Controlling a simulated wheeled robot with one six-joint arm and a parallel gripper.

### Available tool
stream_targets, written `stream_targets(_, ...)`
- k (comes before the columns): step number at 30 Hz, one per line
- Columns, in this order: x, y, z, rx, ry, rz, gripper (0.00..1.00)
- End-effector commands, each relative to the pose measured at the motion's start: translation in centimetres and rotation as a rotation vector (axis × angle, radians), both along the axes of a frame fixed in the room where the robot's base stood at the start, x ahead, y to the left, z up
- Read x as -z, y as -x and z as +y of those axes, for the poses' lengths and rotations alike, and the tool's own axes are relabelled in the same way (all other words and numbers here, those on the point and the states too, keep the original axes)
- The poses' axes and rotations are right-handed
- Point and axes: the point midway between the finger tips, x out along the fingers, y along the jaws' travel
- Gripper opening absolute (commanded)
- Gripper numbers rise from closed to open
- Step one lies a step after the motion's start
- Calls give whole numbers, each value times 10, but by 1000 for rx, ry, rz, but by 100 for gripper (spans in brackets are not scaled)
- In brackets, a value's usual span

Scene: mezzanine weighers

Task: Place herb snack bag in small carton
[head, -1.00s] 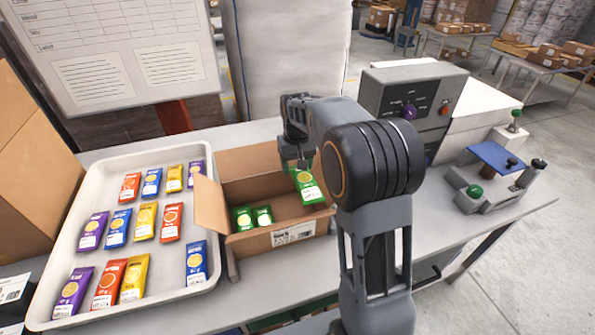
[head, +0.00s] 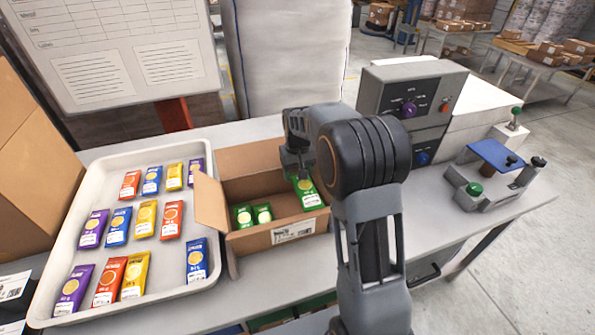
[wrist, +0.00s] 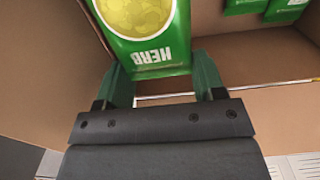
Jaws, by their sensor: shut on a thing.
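My gripper (head: 303,172) is shut on a green herb snack bag (head: 308,194) and holds it at the right side of the small carton (head: 285,238). In the wrist view the bag (wrist: 145,40), with "HERB" lettering, hangs between the green fingers (wrist: 163,85). The bag's lower part is over or inside the carton's opening; whether it touches the floor I cannot tell. Two other green bags (head: 252,214) lie inside the carton on the left. The carton's left flap stands out to the side. My arm hides part of the carton's right side.
A white tray (head: 215,262) with several purple, blue, yellow and orange-red bags stands left of the carton. A grey control box (head: 410,100) and a weighing device with a blue plate (head: 494,153) are at the right. A large brown box (head: 35,165) stands at the far left.

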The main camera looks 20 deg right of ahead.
Motion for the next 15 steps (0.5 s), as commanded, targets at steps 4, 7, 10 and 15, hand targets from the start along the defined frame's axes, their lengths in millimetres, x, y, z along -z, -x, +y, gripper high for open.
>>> stream_targets(4,1,0,0,0,0,0,72)
stream_targets(7,1,0,0,0,0,0,74)
stream_targets(10,1,0,0,0,0,0,74)
stream_targets(15,-10,-1,0,0,1,-3,74)
